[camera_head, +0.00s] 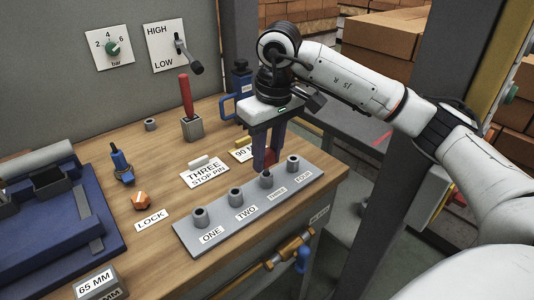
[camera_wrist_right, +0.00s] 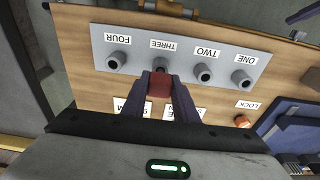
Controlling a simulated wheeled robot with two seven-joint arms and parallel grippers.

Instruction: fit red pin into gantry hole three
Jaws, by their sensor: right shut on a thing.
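My right gripper (camera_head: 268,160) is above the grey plate (camera_head: 222,228), close to the socket labelled THREE (camera_head: 266,180). It is shut on the red pin (camera_head: 271,157), whose red part also shows between the fingers in the right wrist view (camera_wrist_right: 160,86). The fingers point down at the plate. Socket THREE (camera_wrist_right: 160,62) lies just past the fingertips in the wrist view. The pin's lower end is hard to make out, and I cannot tell whether it is in the socket.
Sockets ONE (camera_head: 200,215), TWO (camera_head: 235,195) and FOUR (camera_head: 292,163) flank socket three. A red lever (camera_head: 186,97) stands behind on a grey block. Signs, an orange knob (camera_head: 141,200) and a blue fixture (camera_head: 45,215) lie to the left. A grey post (camera_head: 395,170) stands right.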

